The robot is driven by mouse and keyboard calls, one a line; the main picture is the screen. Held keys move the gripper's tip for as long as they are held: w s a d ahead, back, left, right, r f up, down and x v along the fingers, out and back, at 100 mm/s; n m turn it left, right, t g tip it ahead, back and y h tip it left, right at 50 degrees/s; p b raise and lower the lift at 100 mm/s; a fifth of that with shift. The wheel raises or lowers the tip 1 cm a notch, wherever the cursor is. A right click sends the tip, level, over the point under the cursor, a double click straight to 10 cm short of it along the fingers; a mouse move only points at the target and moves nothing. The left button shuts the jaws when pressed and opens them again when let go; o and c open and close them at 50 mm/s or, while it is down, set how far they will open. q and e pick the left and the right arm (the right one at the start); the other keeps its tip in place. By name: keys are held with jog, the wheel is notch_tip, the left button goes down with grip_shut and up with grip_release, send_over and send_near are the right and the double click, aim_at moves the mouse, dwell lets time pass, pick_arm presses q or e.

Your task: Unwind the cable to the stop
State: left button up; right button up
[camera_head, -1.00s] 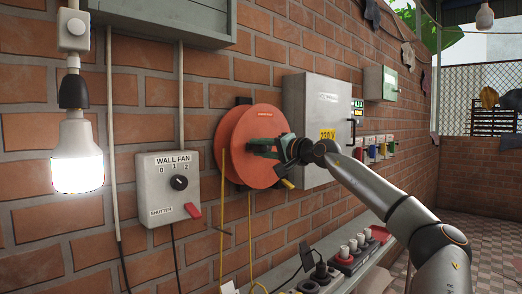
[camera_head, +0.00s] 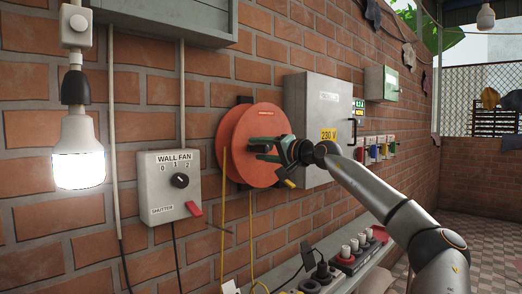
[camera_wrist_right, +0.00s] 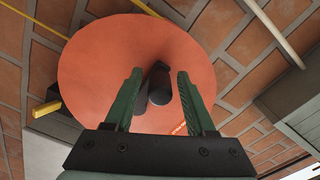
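The cable reel is an orange disc (camera_head: 236,130) mounted on the brick wall, and its face fills the middle of the right wrist view (camera_wrist_right: 95,80). A yellow cable (camera_head: 224,190) hangs down from the reel. My right gripper (camera_head: 253,149) is at the reel's face with its two green fingers apart. In the right wrist view, a black handle (camera_wrist_right: 160,88) on the disc lies between the fingers, with a gap visible on each side. Part of the disc is hidden behind the gripper. My left gripper is out of view.
A grey electrical cabinet (camera_head: 305,105) marked 230 V is right of the reel. A wall fan switch box (camera_head: 165,190) is on the left, near a lit bulb (camera_head: 78,160). A shelf (camera_head: 350,268) below carries plugs and sockets. Open floor lies at the right.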

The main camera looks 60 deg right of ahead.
jog(key=shift+o, duration=0.3)
jog(key=shift+s+b, duration=0.25)
jog(key=shift+b, duration=0.1)
jog(key=b+v, duration=0.4)
jog(key=v, duration=0.1)
jog(key=shift+s+f+b, duration=0.1)
jog(key=shift+f+b, duration=0.15)
jog(key=shift+b, duration=0.15)
jog(key=b+v, duration=0.2)
jog(key=v, duration=0.5)
jog(key=shift+r+b, duration=0.25)
jog(key=shift+b, duration=0.1)
